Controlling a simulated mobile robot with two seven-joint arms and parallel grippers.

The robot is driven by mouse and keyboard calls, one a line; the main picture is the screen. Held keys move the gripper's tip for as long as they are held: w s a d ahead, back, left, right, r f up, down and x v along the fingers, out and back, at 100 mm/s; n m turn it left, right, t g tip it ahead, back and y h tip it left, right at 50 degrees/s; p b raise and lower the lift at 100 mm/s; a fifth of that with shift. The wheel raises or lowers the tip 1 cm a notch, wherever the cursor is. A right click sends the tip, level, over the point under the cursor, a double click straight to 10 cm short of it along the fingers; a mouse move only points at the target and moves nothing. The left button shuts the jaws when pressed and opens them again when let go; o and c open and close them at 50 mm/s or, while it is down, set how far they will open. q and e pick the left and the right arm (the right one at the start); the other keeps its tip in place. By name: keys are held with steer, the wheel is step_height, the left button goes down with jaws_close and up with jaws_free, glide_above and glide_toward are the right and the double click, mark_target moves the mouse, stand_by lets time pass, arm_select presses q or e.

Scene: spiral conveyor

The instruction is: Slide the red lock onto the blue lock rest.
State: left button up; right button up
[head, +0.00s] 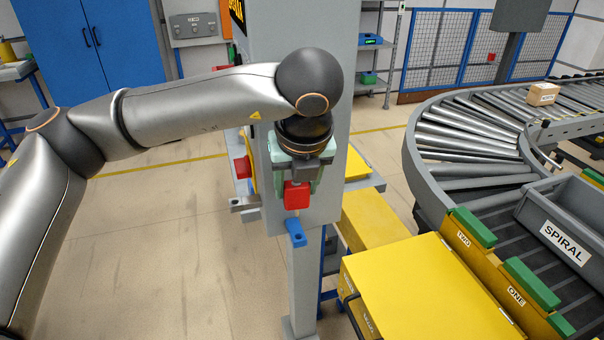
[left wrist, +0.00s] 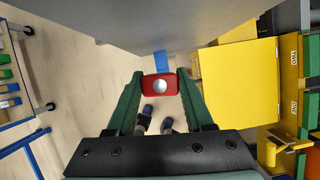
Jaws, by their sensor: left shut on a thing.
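The red lock (head: 297,196) is held between the fingertips of my left gripper (head: 296,181), in front of the grey column. In the left wrist view the red lock (left wrist: 152,86) shows a round silvery spot, with a green finger of my left gripper (left wrist: 160,82) on each side. The blue lock rest (head: 295,232) sticks out from the column just below the lock in the head view. In the left wrist view the blue rest (left wrist: 161,61) shows just beyond the lock. The lock looks apart from the rest. My right gripper is not in view.
The grey column (head: 330,214) stands close behind my left gripper. A red part (head: 242,167) and a grey bracket (head: 244,203) are at its left side. A yellow cabinet (head: 405,280) and the roller conveyor (head: 470,125) are to the right. The floor at left is clear.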

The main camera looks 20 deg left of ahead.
mark_target(298, 208)
arm_select(q)
steer(key=shift+w+d+r+n, duration=0.1)
steer(key=shift+w+r+n, duration=0.15)
steer(key=shift+n, duration=0.35)
steer(key=shift+f+b, duration=0.3)
steer(key=shift+b, duration=0.55)
step_height(298, 208, down, 5)
steer(key=b, duration=0.5)
steer(key=shift+f, duration=0.1)
steer(key=shift+f, duration=1.5)
stand_by(0.9)
steer(key=o, duration=1.2)
